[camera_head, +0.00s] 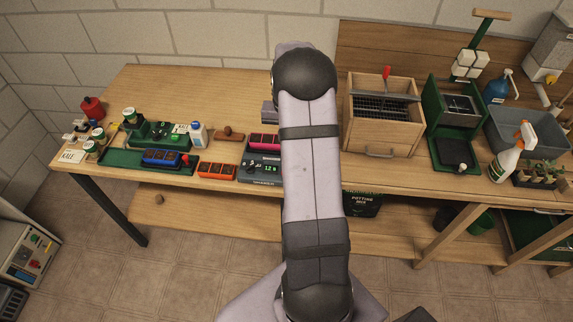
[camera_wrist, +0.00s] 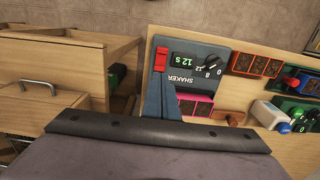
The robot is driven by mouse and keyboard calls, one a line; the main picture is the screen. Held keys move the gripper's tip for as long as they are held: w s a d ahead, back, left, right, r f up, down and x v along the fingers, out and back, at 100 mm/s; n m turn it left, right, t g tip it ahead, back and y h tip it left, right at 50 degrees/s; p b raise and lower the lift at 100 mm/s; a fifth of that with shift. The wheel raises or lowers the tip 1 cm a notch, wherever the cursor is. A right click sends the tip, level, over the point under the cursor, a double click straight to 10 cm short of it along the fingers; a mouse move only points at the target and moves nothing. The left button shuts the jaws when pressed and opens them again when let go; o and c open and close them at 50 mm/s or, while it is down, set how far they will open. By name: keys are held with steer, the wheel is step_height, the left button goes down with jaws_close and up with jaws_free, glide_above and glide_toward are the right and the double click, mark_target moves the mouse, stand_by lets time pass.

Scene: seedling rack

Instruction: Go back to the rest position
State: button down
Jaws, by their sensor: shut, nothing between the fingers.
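My arm rises from the bottom middle of the head view and reaches over the bench, its black upper joint in front of the back edge. In that view the arm hides most of my gripper. In the wrist view the dark bolted edge of my gripper (camera_wrist: 157,132) crosses the bottom of the picture. It is shut, with nothing seen held in it.
Right of the arm stand a wooden box (camera_head: 378,128), a green press (camera_head: 452,122) and a grey tub (camera_head: 530,130). On the left are a blue tray (camera_head: 162,158), an orange tray (camera_head: 217,171) and a white bottle (camera_head: 197,134). The bench's back left (camera_head: 190,88) is clear.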

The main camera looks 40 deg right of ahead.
stand_by(0.5)
steer(key=s+a+f+n+g+y, duration=0.1)
steer(key=s+a+f+n+g, duration=0.2)
steer(key=s+a, duration=0.95)
steer(key=s+a+r+n, duration=0.3)
steer(key=s+a+r, duration=0.1)
steer(key=s+a, duration=0.45)
steer(key=w+a+r+n+t+h, duration=0.1)
steer(key=w+a+r+n+t, duration=0.2)
steer(key=a+r, duration=0.15)
step_height(320, 180, down, 18)
steer(key=b, duration=1.8)
steer(key=shift+a, duration=0.1)
